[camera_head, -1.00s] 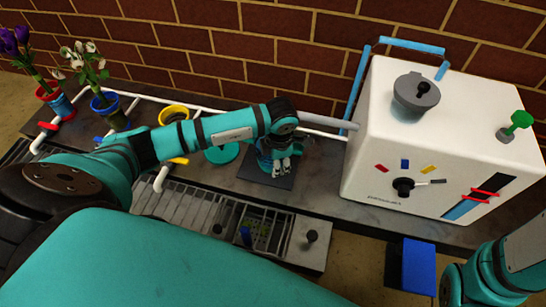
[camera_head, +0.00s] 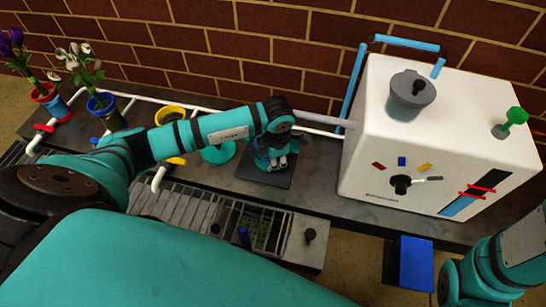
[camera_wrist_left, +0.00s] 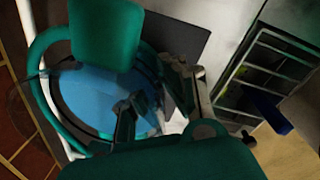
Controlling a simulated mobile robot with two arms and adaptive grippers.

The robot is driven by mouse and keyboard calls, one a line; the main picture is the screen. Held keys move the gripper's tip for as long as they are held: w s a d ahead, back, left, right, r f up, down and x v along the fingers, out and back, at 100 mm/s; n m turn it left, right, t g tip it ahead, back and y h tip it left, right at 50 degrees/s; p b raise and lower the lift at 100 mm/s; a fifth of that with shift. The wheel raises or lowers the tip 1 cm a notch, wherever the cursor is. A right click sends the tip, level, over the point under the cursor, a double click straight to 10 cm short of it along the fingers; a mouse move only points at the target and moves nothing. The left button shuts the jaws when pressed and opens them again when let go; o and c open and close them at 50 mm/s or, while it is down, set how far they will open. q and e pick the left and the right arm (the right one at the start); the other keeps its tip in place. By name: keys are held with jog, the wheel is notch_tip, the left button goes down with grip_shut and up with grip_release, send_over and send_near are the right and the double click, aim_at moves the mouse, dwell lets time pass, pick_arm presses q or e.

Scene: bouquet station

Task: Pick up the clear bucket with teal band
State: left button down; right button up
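The clear bucket with the teal band (camera_head: 262,158) stands on a dark square mat (camera_head: 255,179) on the bench and is mostly hidden by my left gripper in the head view. In the left wrist view the bucket (camera_wrist_left: 85,95) shows a teal rim around a blue inside. My left gripper (camera_head: 278,162) is right at its rim. In the left wrist view the left gripper's fingers (camera_wrist_left: 158,108) stand apart, one over the inside, one by the outer side. Contact is not clear. My right arm enters at the lower right; its fingers are out of view.
A white machine (camera_head: 440,130) with a spout stands right of the mat. A teal round thing (camera_head: 218,153) and a yellow ring (camera_head: 170,114) are left of the mat. A metal grate (camera_head: 185,207) lies in front. Flower pots (camera_head: 105,110) stand at the left. A white pipe runs along the wall.

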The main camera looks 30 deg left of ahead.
pick_arm(q)
jog(key=shift+w+r, duration=0.1)
jog(key=shift+r, duration=0.15)
